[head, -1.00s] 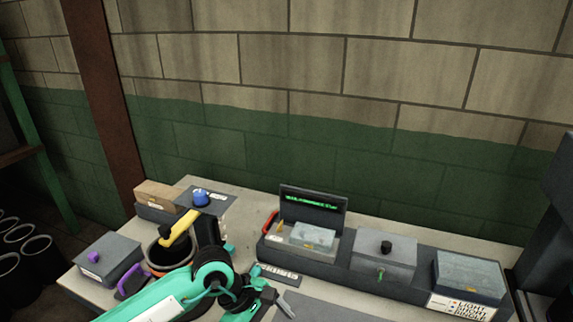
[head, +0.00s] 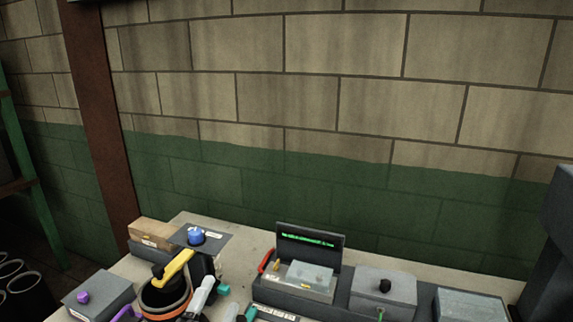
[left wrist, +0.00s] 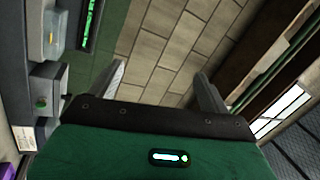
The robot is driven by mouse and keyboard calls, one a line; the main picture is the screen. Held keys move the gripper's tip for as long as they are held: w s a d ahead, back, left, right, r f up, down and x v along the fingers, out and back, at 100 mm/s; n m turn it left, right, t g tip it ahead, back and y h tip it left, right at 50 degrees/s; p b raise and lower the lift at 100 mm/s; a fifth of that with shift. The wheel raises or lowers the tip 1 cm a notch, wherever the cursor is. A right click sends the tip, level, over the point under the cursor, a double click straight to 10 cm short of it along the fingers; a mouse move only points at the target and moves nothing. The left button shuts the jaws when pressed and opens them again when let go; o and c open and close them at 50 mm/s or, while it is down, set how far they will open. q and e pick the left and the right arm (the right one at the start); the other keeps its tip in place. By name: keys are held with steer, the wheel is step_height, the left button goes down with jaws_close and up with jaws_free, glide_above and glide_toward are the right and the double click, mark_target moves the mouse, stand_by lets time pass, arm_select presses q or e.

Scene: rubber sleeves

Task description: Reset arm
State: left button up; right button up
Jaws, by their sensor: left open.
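My left gripper (head: 220,294) is at the bottom edge of the head view, right of the black pot, with its grey fingers pointing up. In the left wrist view my left gripper (left wrist: 160,72) has its two fingers wide apart with nothing between them. Beyond them are the block wall and its green lower part. Most of the left arm is cut off below the head view. My right gripper is not in view.
On the bench (head: 243,243), a black pot with an orange rim (head: 165,310) holds a yellow-and-black tool (head: 173,268). Space above the bench is clear.

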arm_select(q)
steer(key=s+a+f+n+g+y, duration=0.35)
steer(key=a+f+n, duration=0.2)
steer(key=f, duration=0.25)
steer(key=s+a+f+n+g+y, duration=0.35)
steer(key=f+n+g, duration=0.2)
steer(key=f, duration=0.25)
steer(key=s+a+f+n+g+h, duration=0.1)
steer(key=s+f+n+g, duration=0.1)
steer(key=s+f+g, duration=0.45)
steer(key=s+f+n+g+h, duration=0.1)
steer(key=s+f+n+g, duration=0.15)
steer(key=s, duration=0.75)
steer(key=s+a+f+x, duration=0.1)
steer(key=s+x, duration=0.2)
steer(key=x, duration=1.3)
steer(key=s+x, duration=0.4)
steer(key=x, duration=1.2)
steer(key=s+a+f, duration=0.1)
steer(key=s+f, duration=0.8)
steer(key=s+a+f+g, duration=0.1)
steer(key=s+a+f, duration=0.1)
steer(key=s+f, duration=0.8)
steer(key=shift+a, duration=0.3)
